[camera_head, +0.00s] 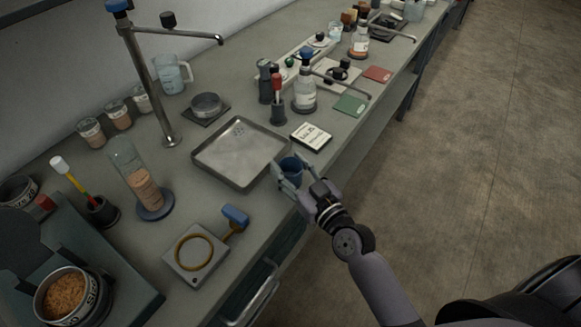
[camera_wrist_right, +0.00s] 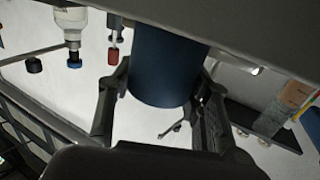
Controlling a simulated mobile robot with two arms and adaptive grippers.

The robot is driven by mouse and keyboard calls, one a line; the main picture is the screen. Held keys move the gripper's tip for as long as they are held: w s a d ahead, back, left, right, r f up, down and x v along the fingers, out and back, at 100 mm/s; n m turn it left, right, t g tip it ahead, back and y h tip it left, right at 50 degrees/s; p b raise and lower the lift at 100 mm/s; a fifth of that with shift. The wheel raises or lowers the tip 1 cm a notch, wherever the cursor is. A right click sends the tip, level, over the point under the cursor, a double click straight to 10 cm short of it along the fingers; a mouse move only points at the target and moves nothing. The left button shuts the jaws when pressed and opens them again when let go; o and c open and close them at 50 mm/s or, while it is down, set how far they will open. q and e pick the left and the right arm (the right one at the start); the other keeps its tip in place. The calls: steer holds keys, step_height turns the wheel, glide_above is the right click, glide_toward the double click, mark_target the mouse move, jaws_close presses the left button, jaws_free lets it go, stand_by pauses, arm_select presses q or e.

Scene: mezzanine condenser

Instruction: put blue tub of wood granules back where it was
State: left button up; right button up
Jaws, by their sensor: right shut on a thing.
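The blue tub (camera_head: 291,166) is between the fingers of my right gripper (camera_head: 288,178), at the front edge of the bench. In the right wrist view the tub (camera_wrist_right: 163,70) fills the space between the two fingers (camera_wrist_right: 160,98), which are shut on it. Its contents cannot be made out. The tub is by the near right corner of the metal tray; whether it touches the bench is not clear. My left gripper is not in view.
The metal tray (camera_head: 238,178) lies left of the tub, and a labelled white-and-black box (camera_head: 311,136) lies behind it. A square plate with a ring (camera_head: 195,254) and a blue-headed tool (camera_head: 235,217) are nearer. Bare bench shows between tray and plate.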

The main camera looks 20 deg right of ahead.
steer(key=o, duration=1.2)
steer(key=shift+f, duration=0.1)
steer(key=shift+c, duration=0.2)
steer(key=shift+s, duration=0.1)
steer(key=b+v, duration=0.2)
steer(key=v, duration=0.9)
steer(key=shift+s+r, duration=0.25)
steer(key=shift+s, duration=0.15)
